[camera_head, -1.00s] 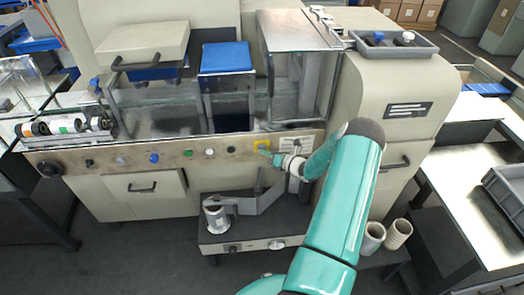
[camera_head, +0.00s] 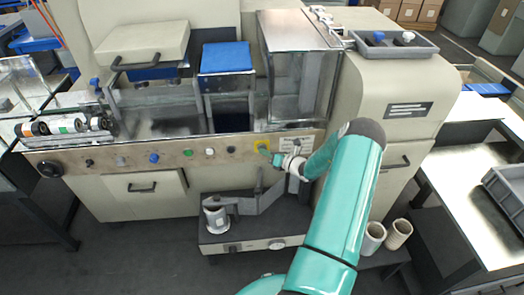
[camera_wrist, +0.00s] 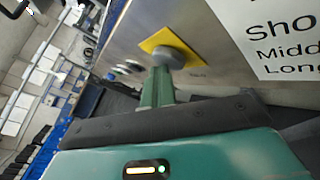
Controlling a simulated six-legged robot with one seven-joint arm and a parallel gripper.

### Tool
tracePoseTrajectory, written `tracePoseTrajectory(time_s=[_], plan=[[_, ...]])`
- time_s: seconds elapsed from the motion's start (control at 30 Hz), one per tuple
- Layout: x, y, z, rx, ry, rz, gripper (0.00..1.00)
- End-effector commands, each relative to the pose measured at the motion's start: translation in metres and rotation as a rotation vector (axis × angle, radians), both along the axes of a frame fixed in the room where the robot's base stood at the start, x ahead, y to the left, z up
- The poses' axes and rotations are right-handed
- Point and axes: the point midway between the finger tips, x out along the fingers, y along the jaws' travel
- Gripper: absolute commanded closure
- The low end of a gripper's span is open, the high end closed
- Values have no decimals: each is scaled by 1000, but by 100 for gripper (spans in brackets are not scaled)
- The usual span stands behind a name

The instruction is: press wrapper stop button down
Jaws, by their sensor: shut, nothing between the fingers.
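The stop button is a grey round knob on a yellow square plate (camera_head: 263,145) at the right end of the wrapper's front control strip. In the wrist view the grey button (camera_wrist: 169,57) stands out from its yellow plate (camera_wrist: 160,38). My gripper (camera_head: 275,158) is at the right and just below the button. In the wrist view my gripper's shut green fingers (camera_wrist: 158,75) point at the button and overlap its lower edge. They hold nothing. I cannot tell whether the tips touch the button or how far it is pressed.
More knobs line the strip to the left, including a white one (camera_head: 210,152) and a blue one (camera_head: 154,158). A white printed label (camera_wrist: 280,35) sits right of the button. Below stands a low unit (camera_head: 250,240) with a bracket arm.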

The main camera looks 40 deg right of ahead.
Motion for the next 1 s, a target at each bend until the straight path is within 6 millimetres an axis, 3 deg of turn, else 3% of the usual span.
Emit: tracePoseTrajectory(time_s=[0.7,1.0], plan=[[-48,32,0,1,0,0,100],[-50,34,0,0,-1,1,100]])
